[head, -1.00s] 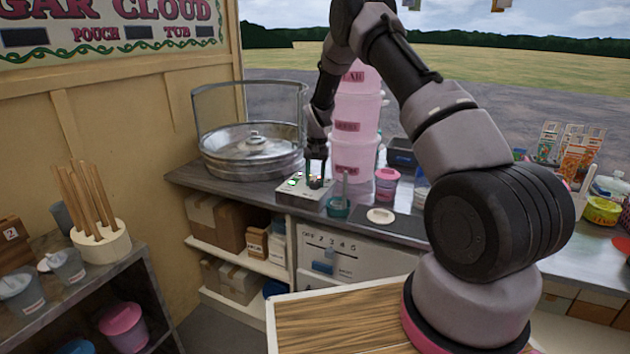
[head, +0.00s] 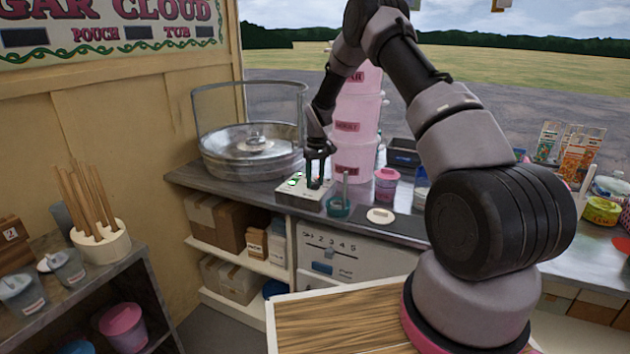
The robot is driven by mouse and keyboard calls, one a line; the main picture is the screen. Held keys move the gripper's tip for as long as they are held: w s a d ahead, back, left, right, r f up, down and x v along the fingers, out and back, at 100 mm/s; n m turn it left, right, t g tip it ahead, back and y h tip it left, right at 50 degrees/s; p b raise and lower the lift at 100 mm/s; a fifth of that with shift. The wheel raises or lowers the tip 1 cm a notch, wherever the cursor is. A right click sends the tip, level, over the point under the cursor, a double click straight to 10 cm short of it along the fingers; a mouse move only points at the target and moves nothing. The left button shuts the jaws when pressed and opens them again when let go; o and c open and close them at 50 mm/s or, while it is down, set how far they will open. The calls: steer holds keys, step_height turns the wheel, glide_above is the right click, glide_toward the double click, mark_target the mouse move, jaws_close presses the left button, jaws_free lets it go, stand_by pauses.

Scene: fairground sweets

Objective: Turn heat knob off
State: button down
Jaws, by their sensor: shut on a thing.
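A small grey control box (head: 290,194) sits near the front edge of the counter, with its top facing up. Green lights (head: 293,182) glow on the left part of its top. The heat knob (head: 314,184) is a small dark shape on the right part of the top, mostly hidden by the fingers. My gripper (head: 316,179) reaches down from above and is shut on the knob, with both fingers visible around it. The knob's pointer and marks are too small to read.
A round metal pan with a clear guard (head: 250,150) stands left of the box. Stacked pink tubs (head: 355,128) are behind it.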

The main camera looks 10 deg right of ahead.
mark_target(316, 181)
stand_by(0.5)
steer(key=shift+c, duration=1.9)
jaws_free()
step_height(316, 181, up, 11)
steer(key=shift+d, duration=0.25)
steer(key=shift+w+f, duration=0.1)
steer(key=shift+w, duration=0.05)
